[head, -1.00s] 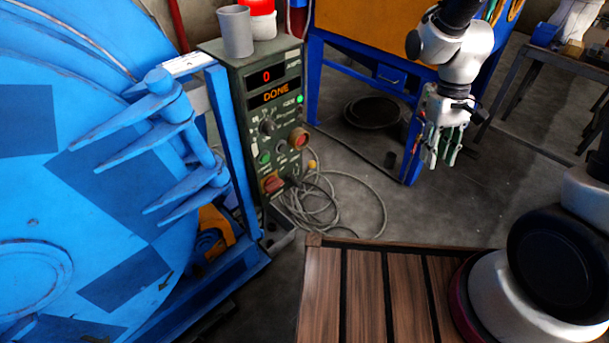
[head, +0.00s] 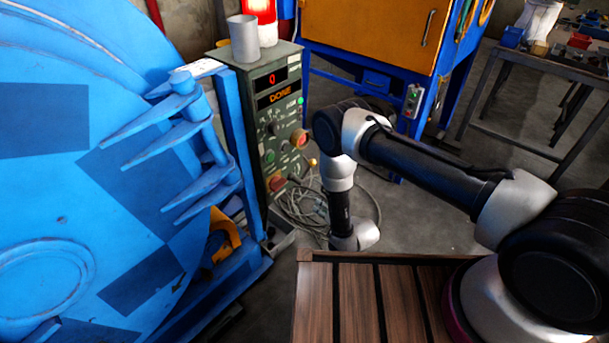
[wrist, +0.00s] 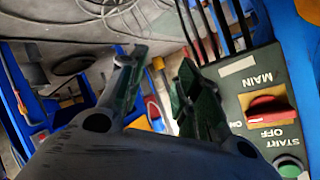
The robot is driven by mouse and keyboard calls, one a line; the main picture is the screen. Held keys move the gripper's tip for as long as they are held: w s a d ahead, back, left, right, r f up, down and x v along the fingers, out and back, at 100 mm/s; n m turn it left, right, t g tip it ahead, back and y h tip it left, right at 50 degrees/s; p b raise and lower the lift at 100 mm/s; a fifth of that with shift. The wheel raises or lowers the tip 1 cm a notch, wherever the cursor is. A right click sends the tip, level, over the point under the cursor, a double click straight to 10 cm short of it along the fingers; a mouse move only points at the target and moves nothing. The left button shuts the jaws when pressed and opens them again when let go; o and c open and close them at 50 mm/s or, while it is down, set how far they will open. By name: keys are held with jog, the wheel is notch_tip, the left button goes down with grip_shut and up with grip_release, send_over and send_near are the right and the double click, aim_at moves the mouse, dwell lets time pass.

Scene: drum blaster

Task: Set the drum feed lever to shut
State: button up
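A small lever with a yellow-orange ball knob (head: 312,162) sticks out at the right side of the green control panel (head: 246,125); it looks like the feed lever. In the wrist view its ball (wrist: 158,62) appears between my fingertips, with a thin stem. No shut marking on it can be read. My gripper (wrist: 162,72) is open, its two green-padded fingers apart and nothing held; whether the ball is within reach between them I cannot tell. In the head view my gripper is hidden below the arm. The blue drum (head: 70,210) stands at the left.
The panel's red MAIN switch (wrist: 267,106) and green START button (wrist: 288,166) are close to the right finger in the wrist view. Coiled cable (head: 300,205) lies on the floor. A grey cup (head: 243,38) stands on the panel. A blue and orange cabinet (head: 375,35) stands behind.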

aim_at(308, 168)
notch_tip(308, 168, up, 11)
jog(key=w+a+m+t+y, duration=0.2)
jog(key=w+t+y, duration=0.1)
jog(key=t, duration=0.2)
jog(key=shift+m+g, duration=0.3)
jog(key=x, duration=0.7)
jog(key=shift+w+a+f, duration=0.1)
jog(key=shift+w+a, duration=0.1)
jog(key=shift+a, duration=0.15)
grip_shut()
